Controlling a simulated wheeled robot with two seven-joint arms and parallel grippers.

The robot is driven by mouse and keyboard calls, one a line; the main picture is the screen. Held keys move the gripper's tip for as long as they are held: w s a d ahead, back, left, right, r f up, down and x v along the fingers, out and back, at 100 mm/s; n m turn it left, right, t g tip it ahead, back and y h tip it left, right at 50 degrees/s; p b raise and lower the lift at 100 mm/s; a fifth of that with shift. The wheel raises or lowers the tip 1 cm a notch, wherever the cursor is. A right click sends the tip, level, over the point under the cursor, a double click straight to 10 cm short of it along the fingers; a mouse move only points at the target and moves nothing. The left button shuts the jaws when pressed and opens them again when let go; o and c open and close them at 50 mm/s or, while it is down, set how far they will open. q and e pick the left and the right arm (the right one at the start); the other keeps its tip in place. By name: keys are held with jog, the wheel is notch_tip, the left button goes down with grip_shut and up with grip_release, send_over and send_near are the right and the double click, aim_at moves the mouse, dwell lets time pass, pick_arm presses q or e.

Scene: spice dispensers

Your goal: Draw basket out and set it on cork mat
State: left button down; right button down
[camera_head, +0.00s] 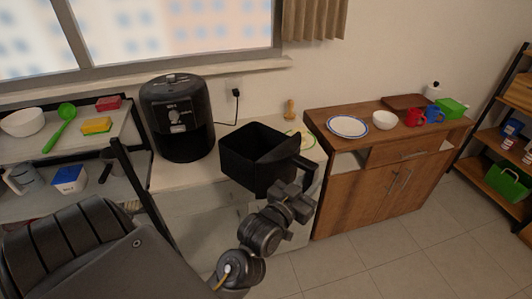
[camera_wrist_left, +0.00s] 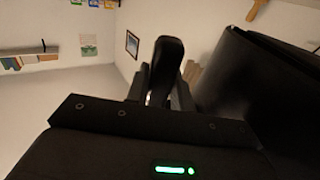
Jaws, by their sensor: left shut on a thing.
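The black basket (camera_head: 258,160) is out of the black air fryer (camera_head: 178,118), to its right, and appears held above the front of the white counter. My left gripper (camera_head: 303,178) is shut on the basket's handle (camera_head: 302,162). In the left wrist view the handle (camera_wrist_left: 166,62) stands between the fingers, with the dark basket wall (camera_wrist_left: 240,85) to the right. The fryer's front shows an open cavity. I cannot make out the cork mat clearly; a pale round item with a green edge (camera_head: 306,140) lies behind the basket, partly hidden. My right gripper is not in view.
A wooden bottle-like item (camera_head: 290,110) stands at the back of the counter. A wooden cabinet (camera_head: 365,195) to the right bears a plate (camera_head: 347,126), a bowl (camera_head: 385,120) and mugs. A shelf rack (camera_head: 75,150) with kitchen items is on the left.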

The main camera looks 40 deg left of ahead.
aim_at(267, 153)
pick_arm(q)
jog(key=w+a+f+p, duration=0.1)
jog(key=w+a, duration=0.1)
jog(key=a, duration=0.1)
jog(key=w+a+f, duration=0.2)
jog(key=a, duration=0.1)
jog(key=w+a+f+p, duration=0.1)
jog(key=w+a+f, duration=0.1)
jog(key=a, duration=0.1)
jog(key=shift+w+a+p, duration=0.25)
jog(key=shift+w+p, duration=0.1)
jog(key=shift+w, duration=0.05)
jog(key=shift+h, duration=0.3)
jog(key=w+a+f, duration=0.1)
jog(key=a, duration=0.3)
jog(key=w+a+f+p, duration=0.1)
jog(key=a, duration=0.7)
jog(key=shift+w+f+p, duration=0.4)
jog(key=shift+a, duration=0.1)
jog(key=shift+s+f, duration=0.1)
jog(key=shift+f+b, duration=2.45)
jog(key=shift+b, duration=0.05)
